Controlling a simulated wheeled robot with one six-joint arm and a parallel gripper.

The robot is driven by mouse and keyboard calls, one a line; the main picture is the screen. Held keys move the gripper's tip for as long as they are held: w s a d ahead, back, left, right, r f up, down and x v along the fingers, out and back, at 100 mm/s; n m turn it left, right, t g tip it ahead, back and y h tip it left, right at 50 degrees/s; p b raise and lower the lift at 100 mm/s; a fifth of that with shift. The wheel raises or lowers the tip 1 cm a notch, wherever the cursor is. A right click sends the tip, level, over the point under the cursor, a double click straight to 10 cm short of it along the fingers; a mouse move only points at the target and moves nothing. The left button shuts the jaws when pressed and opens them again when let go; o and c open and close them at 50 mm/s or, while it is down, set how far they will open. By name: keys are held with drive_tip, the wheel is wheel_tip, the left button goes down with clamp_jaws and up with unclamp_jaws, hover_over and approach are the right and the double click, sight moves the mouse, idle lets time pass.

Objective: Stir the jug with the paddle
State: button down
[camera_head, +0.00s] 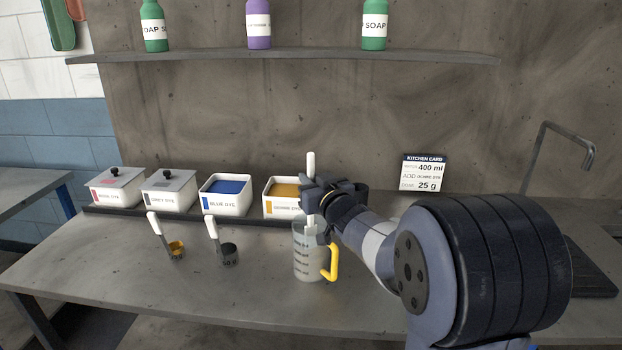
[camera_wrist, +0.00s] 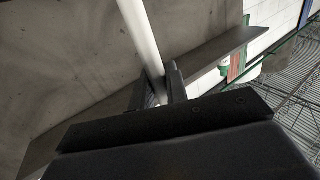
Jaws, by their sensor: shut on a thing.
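The jug (camera_head: 308,262) is a clear measuring jug with a yellow handle, standing upright on the bench. The paddle (camera_head: 311,165) is a pale stick held upright over the jug; it also shows in the wrist view (camera_wrist: 140,38). My gripper (camera_head: 318,198) is shut on the paddle just above the jug's rim. In the wrist view my gripper's fingers (camera_wrist: 160,88) close around the white shaft. The paddle's lower part reaches to the jug's mouth, and I cannot tell clearly how deep its end is.
Ochre dye (camera_head: 284,206), blue dye (camera_head: 227,204) and two lidded boxes, one grey dye (camera_head: 169,199), stand behind. A kitchen card (camera_head: 424,173) leans at the wall. A bent tap-like pipe (camera_head: 545,150) stands at right.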

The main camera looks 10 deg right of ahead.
drive_tip(key=shift+f+b, duration=2.6)
drive_tip(key=shift+f, duration=0.7)
drive_tip(key=shift+s, duration=0.1)
